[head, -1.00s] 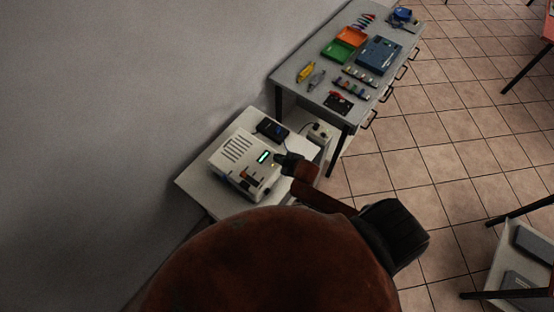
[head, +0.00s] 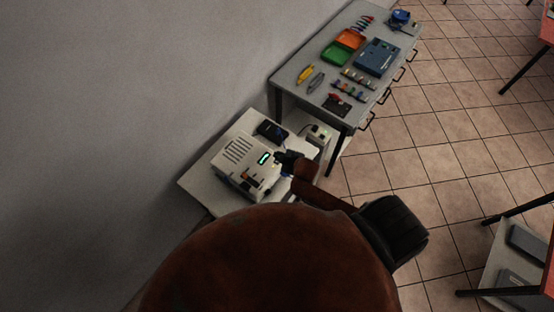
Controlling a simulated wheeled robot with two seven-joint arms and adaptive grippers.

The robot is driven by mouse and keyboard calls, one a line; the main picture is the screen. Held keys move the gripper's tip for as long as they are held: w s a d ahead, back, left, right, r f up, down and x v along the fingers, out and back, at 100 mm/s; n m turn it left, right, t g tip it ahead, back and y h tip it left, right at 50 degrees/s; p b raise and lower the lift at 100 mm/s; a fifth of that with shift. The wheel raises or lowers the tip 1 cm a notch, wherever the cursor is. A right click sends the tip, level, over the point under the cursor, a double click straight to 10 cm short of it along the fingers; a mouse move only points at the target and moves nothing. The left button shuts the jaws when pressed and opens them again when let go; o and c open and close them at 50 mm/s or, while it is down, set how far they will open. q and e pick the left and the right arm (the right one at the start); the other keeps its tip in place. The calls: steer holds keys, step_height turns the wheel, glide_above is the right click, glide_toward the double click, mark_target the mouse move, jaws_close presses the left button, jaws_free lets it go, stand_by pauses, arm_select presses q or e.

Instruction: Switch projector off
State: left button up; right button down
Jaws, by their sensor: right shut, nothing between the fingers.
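The projector (head: 238,153) is a white box with a slatted vent on top. It stands on a small white table (head: 199,181) against the wall. A small green-lit display (head: 264,158) glows on its right side. My right gripper (head: 283,160) is shut and empty, close beside the display side of the projector. I cannot tell whether it touches the casing. The fingertips are dark and small in the picture. My left gripper is not in view.
A black device (head: 272,130) lies behind the projector. A white box with a socket (head: 319,132) stands to its right. A long grey workbench (head: 302,66) with trays and tools is beyond. Tiled floor (head: 400,160) is open on the right.

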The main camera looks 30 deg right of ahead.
steer(key=shift+r+p, duration=0.55)
steer(key=shift+r, duration=0.7)
steer(key=shift+s, duration=0.1)
steer(key=s+d+r+m+g, duration=0.1)
steer(key=s+r+m+g, duration=0.15)
steer(key=s, duration=0.65)
steer(key=s+d+r+m+g+h, duration=0.1)
steer(key=s+r+m, duration=0.3)
steer(key=s, duration=0.4)
steer(key=s+d+r+m+g, duration=0.1)
steer(key=s+r+m+g, duration=0.15)
steer(key=s, duration=0.65)
step_height(320, 180, down, 43)
steer(key=s+a+b, duration=0.1)
steer(key=s+b, duration=0.1)
steer(key=b, duration=1.1)
steer(key=s+f+b, duration=0.3)
steer(key=s+f, duration=0.3)
steer(key=f, duration=0.3)
steer(key=s+f+g+b, duration=0.1)
steer(key=s+f+b, duration=0.3)
steer(key=s+f, duration=0.3)
steer(key=s+f+g+b, duration=0.1)
steer(key=s+f+b, duration=0.3)
steer(key=f, duration=0.8)
steer(key=s, duration=0.2)
steer(key=shift+s+a+f+n, duration=0.15)
steer(key=shift+s+n, duration=0.15)
